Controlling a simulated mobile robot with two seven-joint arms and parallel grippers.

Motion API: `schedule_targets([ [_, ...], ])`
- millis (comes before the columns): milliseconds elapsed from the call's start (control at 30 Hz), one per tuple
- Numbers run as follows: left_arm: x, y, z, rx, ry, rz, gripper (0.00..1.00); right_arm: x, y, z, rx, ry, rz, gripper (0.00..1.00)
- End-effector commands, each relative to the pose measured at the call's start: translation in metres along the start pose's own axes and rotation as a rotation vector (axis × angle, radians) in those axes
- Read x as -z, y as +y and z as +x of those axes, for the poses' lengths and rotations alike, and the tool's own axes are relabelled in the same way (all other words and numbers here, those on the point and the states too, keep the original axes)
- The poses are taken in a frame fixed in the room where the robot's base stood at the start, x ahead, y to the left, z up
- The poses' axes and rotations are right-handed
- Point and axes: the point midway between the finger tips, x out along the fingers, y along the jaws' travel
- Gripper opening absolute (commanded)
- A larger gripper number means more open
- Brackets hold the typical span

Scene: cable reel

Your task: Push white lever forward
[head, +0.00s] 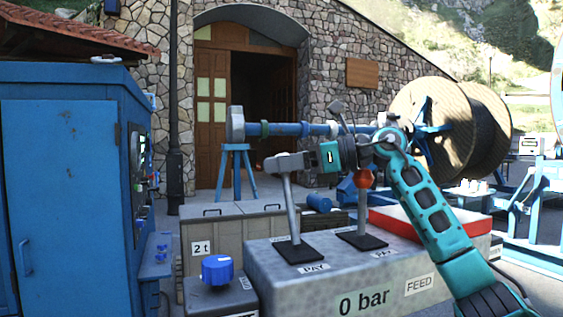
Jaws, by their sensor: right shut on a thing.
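The lever with the pale grey-white shaft (290,207) rises from a black slotted plate on the grey control box, left of a red-knobbed lever. It leans slightly left at its top. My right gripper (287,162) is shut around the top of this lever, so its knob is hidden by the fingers. My teal right arm reaches in from the lower right and passes behind or above the red knob (363,178). My left gripper is not in view.
The grey control box (340,285) carries "PAY", "FEED" and "0 bar" labels. A blue knob (217,269) sits to its left, beside a tall blue cabinet (65,190). A large cable reel (435,115) stands farther back.

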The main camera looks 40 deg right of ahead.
Motion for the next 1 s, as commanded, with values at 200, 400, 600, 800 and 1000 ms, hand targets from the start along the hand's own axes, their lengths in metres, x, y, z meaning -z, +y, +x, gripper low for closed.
schedule_targets([
  [200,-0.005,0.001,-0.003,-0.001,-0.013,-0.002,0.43,-0.007,-0.001,-0.004,0.008,-0.020,-0.004,0.50],
  [400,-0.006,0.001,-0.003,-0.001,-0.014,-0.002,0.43,-0.005,-0.001,-0.002,0.006,-0.014,-0.003,0.68],
  [600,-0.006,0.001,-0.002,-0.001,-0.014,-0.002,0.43,-0.004,-0.001,-0.002,0.004,-0.010,-0.002,0.68],
  [800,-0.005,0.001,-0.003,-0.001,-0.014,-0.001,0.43,-0.005,0.000,-0.002,0.003,-0.009,-0.002,0.68],
  [1000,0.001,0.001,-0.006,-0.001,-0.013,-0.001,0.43,-0.029,0.001,-0.006,0.004,-0.012,-0.004,0.68],
])
